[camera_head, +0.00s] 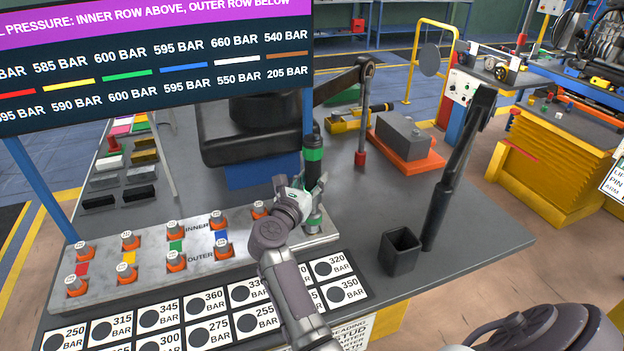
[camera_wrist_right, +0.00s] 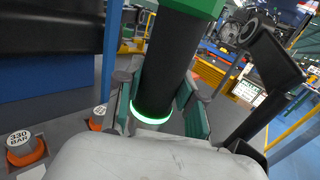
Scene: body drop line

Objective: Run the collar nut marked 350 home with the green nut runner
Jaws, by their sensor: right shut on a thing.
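The green nut runner (camera_head: 314,155), a black upright cylinder with green bands, is at the right end of the grey block (camera_head: 110,293). My right gripper (camera_head: 314,198) is shut around its lower part. The right wrist view also shows the runner (camera_wrist_right: 172,62) between the fingers, with a lit green ring at its lower end. What lies under it is hidden. Orange-based collar nuts stand in two rows on the block; one marked 330 (camera_wrist_right: 20,145) shows in the right wrist view. I cannot make out a nut marked 350. My left gripper is out of view.
A pressure screen (camera_head: 150,60) stands at the back left. White cards, one reading 350 BAR (camera_head: 347,289), lie before the block. A black open box (camera_head: 400,252) and a leaning dark post (camera_head: 437,215) stand right.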

